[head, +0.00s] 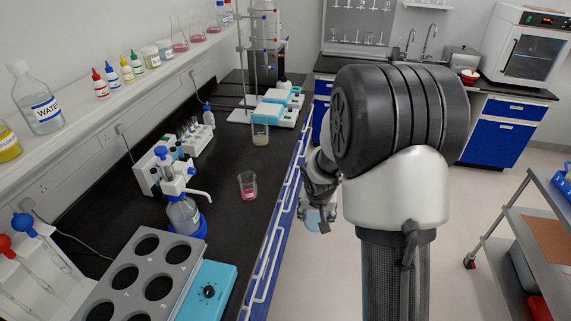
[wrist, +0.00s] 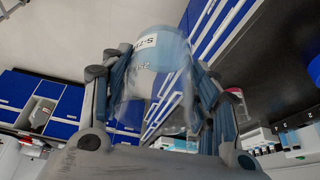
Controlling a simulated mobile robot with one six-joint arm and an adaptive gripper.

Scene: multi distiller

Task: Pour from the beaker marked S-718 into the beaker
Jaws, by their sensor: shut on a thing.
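My gripper (wrist: 160,85) is shut around a clear glass beaker, and its fingers press on both sides of the glass. This held beaker (wrist: 152,62) has a white label whose visible part starts "S-7"; the rest is hidden. In the head view my gripper (head: 316,205) and the held beaker (head: 313,220) hang off the bench's front edge, partly hidden by my arm. A beaker with red liquid (head: 247,186) stands upright on the black bench, left of my gripper and apart from it. Another beaker with pale contents (head: 260,134) stands farther back. I cannot tell the liquid level in the held beaker.
A bottle-top dispenser (head: 182,207) and a grey rack with round holes (head: 145,275) stand on the left bench. White-and-blue hotplates (head: 268,112) are farther back. A blue front with rails (head: 272,235) runs below the bench edge. Bench around the red beaker is clear.

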